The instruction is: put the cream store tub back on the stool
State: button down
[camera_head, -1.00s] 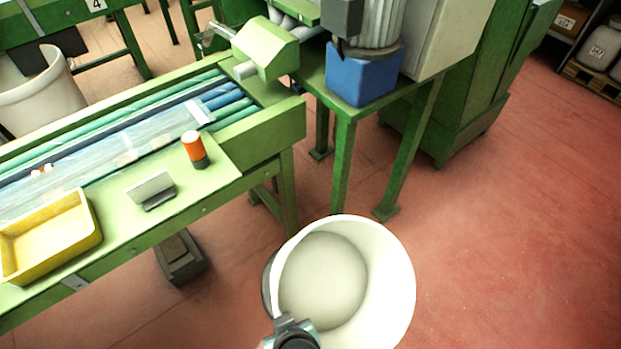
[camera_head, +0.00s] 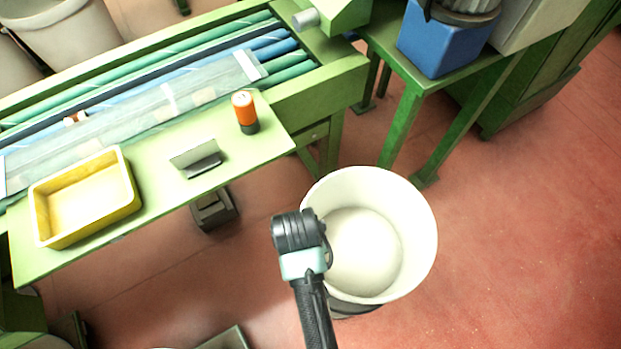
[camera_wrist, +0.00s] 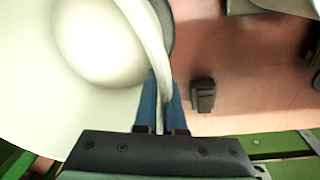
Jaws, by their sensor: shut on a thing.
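The cream tub (camera_head: 418,235) is a wide, round, open vessel, seen from above at the lower middle of the head view. It looks empty inside. It fills the upper left of the wrist view (camera_wrist: 30,60). My gripper (camera_wrist: 162,105) is shut on its rim, with one blue finger on each side of the wall. In the head view my gripper (camera_head: 322,250) is at the tub's left side, its fingertips mostly hidden. A dark part shows under the tub; I cannot tell what it is. No stool can be made out for sure.
A green bench (camera_head: 275,143) holds a yellow tray (camera_head: 85,200), an orange-topped cylinder (camera_head: 244,112) and a small metal stand (camera_head: 198,158). A dark block (camera_head: 213,208) is on the floor below. A green-edged surface (camera_head: 228,339) shows at the bottom. Red floor at right is clear.

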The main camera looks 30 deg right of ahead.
jog(key=shift+f+b, duration=0.45)
jog(key=shift+f, duration=2.45)
jog(key=c, duration=1)
grip_release()
jog(key=shift+r, duration=0.1)
